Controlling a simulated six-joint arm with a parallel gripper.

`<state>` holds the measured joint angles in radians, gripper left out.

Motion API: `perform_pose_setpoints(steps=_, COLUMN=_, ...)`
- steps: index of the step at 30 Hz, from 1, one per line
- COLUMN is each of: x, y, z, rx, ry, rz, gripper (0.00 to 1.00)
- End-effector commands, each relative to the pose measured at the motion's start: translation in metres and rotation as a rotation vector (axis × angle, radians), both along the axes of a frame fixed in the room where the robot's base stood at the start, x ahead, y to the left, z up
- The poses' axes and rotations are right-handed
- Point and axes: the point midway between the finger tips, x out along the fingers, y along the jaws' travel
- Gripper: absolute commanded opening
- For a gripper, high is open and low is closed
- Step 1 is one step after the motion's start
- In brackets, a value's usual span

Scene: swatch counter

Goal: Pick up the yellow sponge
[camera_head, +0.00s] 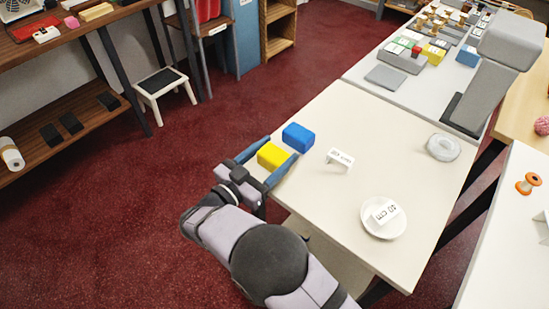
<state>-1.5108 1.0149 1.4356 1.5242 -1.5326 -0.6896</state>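The yellow sponge (272,156) is a small yellow block at the left edge of the cream table, in the head view. My gripper (273,161) reaches it from the lower left. Its two blue-grey fingers are spread apart, one along each side of the sponge, with the sponge between them. I cannot tell whether both fingers press on it or whether it rests on the table. A blue block (298,137) sits just beyond the sponge, up and to the right, very close to the fingertips.
On the cream table (330,215) stand a small label card (340,158), a white dish (383,228) with a card, and a pale ring (443,147). A grey counter with several small items adjoins behind. The table's middle is mostly clear. Red floor lies left.

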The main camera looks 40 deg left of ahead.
Motion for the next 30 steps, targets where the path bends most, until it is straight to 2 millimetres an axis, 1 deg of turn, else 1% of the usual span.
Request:
perform_pose_setpoints(steps=1, x=0.0, y=0.0, z=0.0, rx=-0.001, ry=0.0, rz=-0.001, gripper=0.46)
perform_pose_setpoints(steps=2, x=0.0, y=0.0, z=0.0, rx=-0.001, ry=0.0, rz=-0.001, gripper=0.41)
perform_pose_setpoints(steps=10, x=0.0, y=0.0, z=0.0, rx=0.0, ry=0.0, rz=-0.001, gripper=0.41)
perform_pose_setpoints(steps=14, x=0.0, y=0.0, z=0.006, rx=0.0, ry=0.0, rz=-0.001, gripper=0.41)
perform_pose_setpoints(steps=17, x=0.0, y=0.0, z=0.017, rx=0.003, ry=0.0, rz=-0.001, gripper=0.41)
perform_pose_setpoints(steps=27, x=0.0, y=0.0, z=0.072, rx=0.004, ry=0.0, rz=0.0, gripper=0.41)
perform_pose_setpoints(steps=30, x=0.0, y=0.0, z=0.085, rx=0.003, ry=0.0, rz=-0.001, gripper=0.41)
